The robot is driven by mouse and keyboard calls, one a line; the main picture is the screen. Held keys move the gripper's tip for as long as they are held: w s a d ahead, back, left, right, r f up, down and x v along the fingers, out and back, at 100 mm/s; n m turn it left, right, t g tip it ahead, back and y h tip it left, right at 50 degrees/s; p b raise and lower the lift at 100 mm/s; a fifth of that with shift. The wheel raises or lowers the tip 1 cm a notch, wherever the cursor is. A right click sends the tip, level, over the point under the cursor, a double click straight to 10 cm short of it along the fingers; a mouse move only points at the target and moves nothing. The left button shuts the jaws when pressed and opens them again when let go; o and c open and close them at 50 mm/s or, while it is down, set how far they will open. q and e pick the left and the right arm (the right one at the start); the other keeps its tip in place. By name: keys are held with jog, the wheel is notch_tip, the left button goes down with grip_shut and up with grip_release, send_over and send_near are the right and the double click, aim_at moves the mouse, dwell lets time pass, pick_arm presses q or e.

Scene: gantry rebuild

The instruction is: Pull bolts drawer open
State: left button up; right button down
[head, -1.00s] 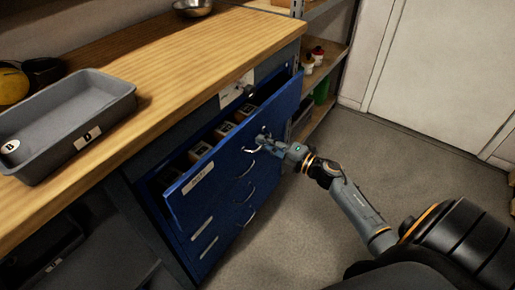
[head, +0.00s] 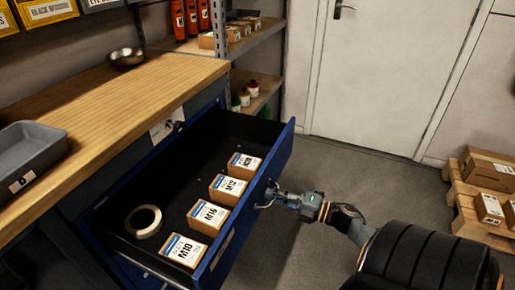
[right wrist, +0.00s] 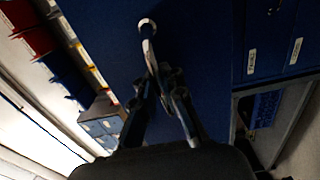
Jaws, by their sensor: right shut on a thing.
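The blue bolts drawer (head: 244,212) stands well out of the cabinet under the wooden bench. Inside it are several boxes labelled M10 (head: 184,251), M16 (head: 208,215), M12 (head: 228,187) and one more behind, plus a roll of pale tape (head: 143,221). My right gripper (head: 270,196) is at the drawer front, shut on its handle. The right wrist view shows the metal handle (right wrist: 148,40) running down between the fingers (right wrist: 160,98). My left gripper is in neither current view.
The wooden benchtop (head: 120,95) carries a grey tray (head: 30,150) and a metal bowl (head: 126,57). A shelf rack (head: 245,45) stands behind the drawer. A pallet with cartons (head: 485,195) is at the right. Some grey floor shows between the drawer and the door.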

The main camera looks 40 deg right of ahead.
pick_arm(q)
jog(key=shift+s+a+f, duration=0.1)
jog(key=shift+s+f, duration=0.5)
pick_arm(e)
jog(key=shift+v, duration=1.55)
jog(key=c, duration=1.4)
grip_release()
jog(key=v, duration=1.2)
